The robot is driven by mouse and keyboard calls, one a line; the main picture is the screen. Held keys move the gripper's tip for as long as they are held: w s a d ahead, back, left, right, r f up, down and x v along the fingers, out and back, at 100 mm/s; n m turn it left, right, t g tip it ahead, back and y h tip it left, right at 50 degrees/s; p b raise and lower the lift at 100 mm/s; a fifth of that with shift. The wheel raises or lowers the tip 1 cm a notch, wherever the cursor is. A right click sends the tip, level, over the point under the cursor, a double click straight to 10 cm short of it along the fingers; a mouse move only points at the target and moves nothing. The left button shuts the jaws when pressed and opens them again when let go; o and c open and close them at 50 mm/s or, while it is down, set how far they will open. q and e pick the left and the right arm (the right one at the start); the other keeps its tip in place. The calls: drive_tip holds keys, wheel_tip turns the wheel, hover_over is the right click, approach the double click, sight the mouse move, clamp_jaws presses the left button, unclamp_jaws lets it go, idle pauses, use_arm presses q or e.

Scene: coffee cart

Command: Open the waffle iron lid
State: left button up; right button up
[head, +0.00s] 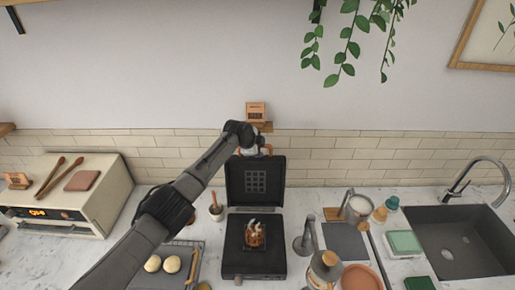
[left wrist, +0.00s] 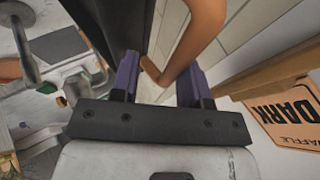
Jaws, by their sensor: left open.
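The waffle iron lid (head: 256,182) stands raised, about upright, at the back of the black waffle iron base (head: 240,270). A brown piece of food with pale topping (head: 255,234) sits on the base. My left arm reaches across from the lower left, and my left gripper (head: 254,148) is at the lid's top edge. In the left wrist view the gripper (left wrist: 161,82) is open. The copper-coloured lid handle (left wrist: 196,38) passes between and beyond its purple-padded fingers; I cannot tell whether they touch it. My right gripper is not in view.
A small sign (head: 256,111) on a wooden ledge is close behind the gripper; it reads "DARK" in the left wrist view (left wrist: 288,110). A cup with a wooden utensil (head: 215,211) and a rack with round items (head: 190,262) stand left. A metal-armed item (head: 308,238) stands right.

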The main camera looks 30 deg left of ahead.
use_arm(q)
drive_tip(key=shift+s+r, duration=0.25)
drive_tip(key=shift+r, duration=0.1)
drive_tip(key=b+v, duration=0.1)
drive_tip(key=v, duration=1.2)
drive_tip(key=shift+w, duration=0.1)
